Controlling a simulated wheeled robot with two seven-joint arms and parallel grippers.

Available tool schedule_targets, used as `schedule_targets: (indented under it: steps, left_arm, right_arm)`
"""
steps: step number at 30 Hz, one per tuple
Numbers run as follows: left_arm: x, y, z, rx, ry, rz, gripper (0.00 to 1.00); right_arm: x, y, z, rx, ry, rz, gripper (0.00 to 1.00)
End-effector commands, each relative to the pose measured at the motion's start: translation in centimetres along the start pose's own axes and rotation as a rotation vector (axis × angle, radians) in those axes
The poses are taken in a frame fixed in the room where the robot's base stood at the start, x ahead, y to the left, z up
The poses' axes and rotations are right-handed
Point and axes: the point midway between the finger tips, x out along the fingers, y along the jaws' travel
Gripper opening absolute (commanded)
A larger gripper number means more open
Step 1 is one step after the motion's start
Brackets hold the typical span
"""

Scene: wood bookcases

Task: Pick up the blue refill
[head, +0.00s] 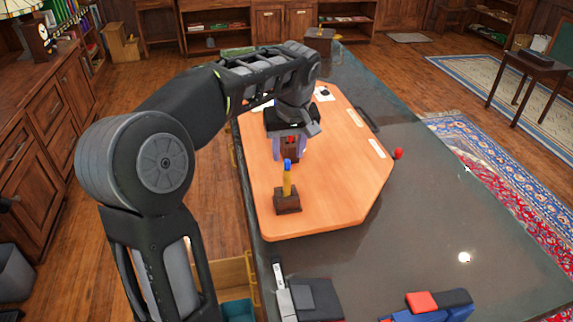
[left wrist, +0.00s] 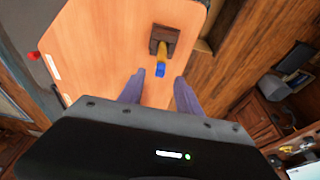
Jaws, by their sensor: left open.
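The blue refill is a small blue tip (head: 287,165) on a yellow upright body (head: 287,182), standing in a brown wooden holder (head: 287,202) on the orange board. In the left wrist view the blue tip (left wrist: 160,70) points toward my fingers, with the holder (left wrist: 165,38) beyond it. My left gripper (head: 290,150) has purple fingers, held behind the refill in the head view. In the left wrist view the left gripper (left wrist: 158,92) is open, and the blue tip lies just ahead of the gap, apart from both fingers. My right gripper is not in view.
The orange board (head: 340,190) lies on a dark glossy table (head: 430,210). A red object (head: 398,153) sits at the board's right edge. Something brown and red shows between my fingers, unclear. Dark, blue and red items (head: 430,304) lie at the table's front. The board's right half is mostly clear.

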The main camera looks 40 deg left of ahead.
Motion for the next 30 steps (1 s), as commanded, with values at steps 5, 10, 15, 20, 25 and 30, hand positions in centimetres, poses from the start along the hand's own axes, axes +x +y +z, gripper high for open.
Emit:
schedule_targets:
  steps: [5,10,15,20,25,30]
  left_arm:
    - [2.6,-0.1,0.1,0.000,-0.002,-0.003,0.41]
    - [3.6,-0.1,0.1,0.000,0.000,-0.001,0.41]
    - [3.6,-0.1,0.1,0.000,0.000,0.000,0.41]
    - [3.6,-0.1,0.1,0.000,0.000,0.000,0.41]
    - [3.5,-0.1,0.1,0.000,0.000,0.000,0.41]
    - [3.5,-0.1,0.1,0.000,0.000,0.000,0.30]
  right_arm:
    - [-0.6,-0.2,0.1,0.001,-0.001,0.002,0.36]
    - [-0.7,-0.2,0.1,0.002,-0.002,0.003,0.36]
    - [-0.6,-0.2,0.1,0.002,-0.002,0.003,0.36]
    - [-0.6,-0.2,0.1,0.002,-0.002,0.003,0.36]
    - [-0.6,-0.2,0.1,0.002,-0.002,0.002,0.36]
    - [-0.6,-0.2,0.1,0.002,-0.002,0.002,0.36]
